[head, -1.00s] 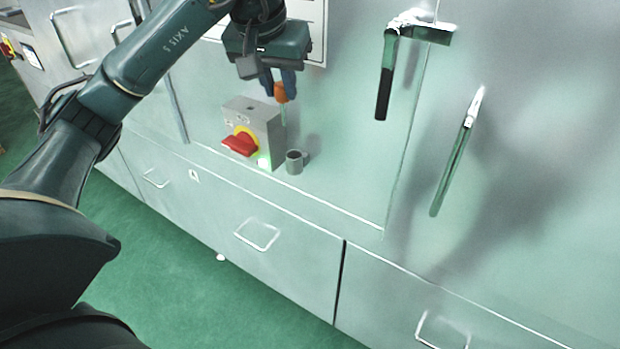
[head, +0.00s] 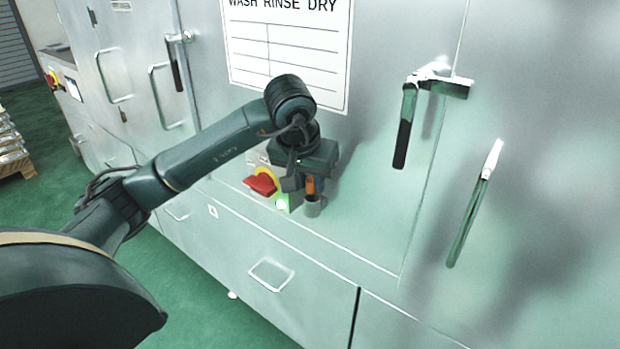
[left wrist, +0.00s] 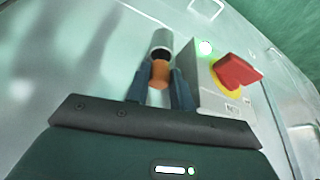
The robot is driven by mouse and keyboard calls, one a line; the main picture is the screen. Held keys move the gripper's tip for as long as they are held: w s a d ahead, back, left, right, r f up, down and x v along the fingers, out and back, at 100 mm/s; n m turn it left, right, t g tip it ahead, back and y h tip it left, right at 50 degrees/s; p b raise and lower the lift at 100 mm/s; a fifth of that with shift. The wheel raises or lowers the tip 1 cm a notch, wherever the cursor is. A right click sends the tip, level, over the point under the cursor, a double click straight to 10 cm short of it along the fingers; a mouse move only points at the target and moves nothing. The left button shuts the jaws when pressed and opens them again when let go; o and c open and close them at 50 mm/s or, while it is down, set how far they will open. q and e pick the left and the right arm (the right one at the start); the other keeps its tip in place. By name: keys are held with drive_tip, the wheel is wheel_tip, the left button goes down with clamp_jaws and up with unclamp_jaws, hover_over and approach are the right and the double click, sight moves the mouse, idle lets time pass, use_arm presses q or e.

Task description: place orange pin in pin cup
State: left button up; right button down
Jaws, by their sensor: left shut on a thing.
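The orange pin (head: 310,185) is held in my left gripper (head: 303,186), which is shut on it in front of the machine panel. The pin cup (head: 313,207), a small grey cylinder, is directly below the pin. In the left wrist view the orange pin (left wrist: 160,74) sits between the two dark fingers (left wrist: 160,84), in line with the cup (left wrist: 161,40). The pin's lower end is hidden; it appears to be at or inside the cup's mouth, but I cannot tell how deep. My right gripper is in neither view.
A grey switch box with a red rotary handle (head: 260,185) and a lit green lamp (head: 282,204) is just left of the cup; the red handle (left wrist: 239,72) also shows in the left wrist view. A door handle (head: 405,125) and a long bar handle (head: 470,215) stick out to the right.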

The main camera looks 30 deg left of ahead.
use_arm(q)
drive_tip(key=shift+f, duration=0.15)
drive_tip(key=o, duration=1)
